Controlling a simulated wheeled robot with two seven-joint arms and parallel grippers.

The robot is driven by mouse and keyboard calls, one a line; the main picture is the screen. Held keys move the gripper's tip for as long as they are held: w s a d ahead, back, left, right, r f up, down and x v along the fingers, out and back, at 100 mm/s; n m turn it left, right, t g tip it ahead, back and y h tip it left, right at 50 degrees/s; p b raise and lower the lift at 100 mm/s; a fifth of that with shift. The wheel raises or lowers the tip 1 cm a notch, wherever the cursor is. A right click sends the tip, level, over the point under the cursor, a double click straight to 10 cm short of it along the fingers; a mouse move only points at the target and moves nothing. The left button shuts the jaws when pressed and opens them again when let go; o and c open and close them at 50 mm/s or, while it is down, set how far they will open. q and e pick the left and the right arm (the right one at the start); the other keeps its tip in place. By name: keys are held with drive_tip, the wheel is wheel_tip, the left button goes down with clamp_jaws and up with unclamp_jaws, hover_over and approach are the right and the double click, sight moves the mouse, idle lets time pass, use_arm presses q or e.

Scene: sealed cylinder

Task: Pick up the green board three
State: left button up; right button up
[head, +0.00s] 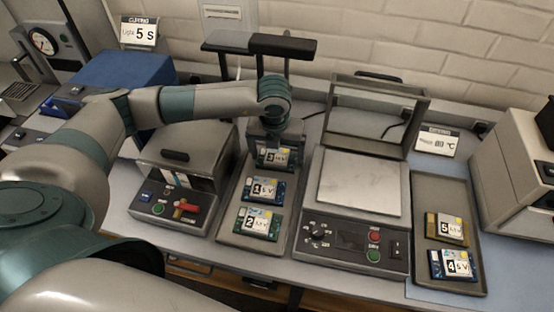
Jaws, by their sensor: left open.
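Board three (275,156), with a white label reading 3 and a yellow spot, lies at the far end of the left grey tray (233,230). Its colour is hard to tell, as the gripper covers its far part. My left gripper (275,143) points down right over board three and is open; I cannot tell whether its fingers touch the board. Board four (264,189) and board two (257,222) lie nearer in the same tray. My right gripper is not in view.
A machine with a raised frame and flat plate (360,182) stands right. A second tray (455,195) holds board five (447,228) and a blue board (454,264). A stand with a dark bar (260,44) rises behind.

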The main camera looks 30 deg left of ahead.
sight(280, 157)
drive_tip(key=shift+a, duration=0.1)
use_arm(q)
drive_tip(key=c, duration=0.8)
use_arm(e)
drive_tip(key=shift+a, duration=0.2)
use_arm(q)
drive_tip(key=shift+o, duration=0.2)
drive_tip(key=shift+r, duration=0.15)
drive_tip(key=shift+r+b, duration=0.5)
drive_tip(key=r, duration=0.1)
drive_tip(key=r+b, duration=0.1)
drive_tip(key=d+r+b, duration=0.1)
drive_tip(key=shift+s+d+r, duration=0.1)
drive_tip(key=shift+s, duration=0.2)
drive_tip(key=s+d+r+b, duration=0.3)
drive_tip(key=s+d+r, duration=0.3)
drive_tip(key=d, duration=0.2)
drive_tip(key=shift+d+r, duration=0.3)
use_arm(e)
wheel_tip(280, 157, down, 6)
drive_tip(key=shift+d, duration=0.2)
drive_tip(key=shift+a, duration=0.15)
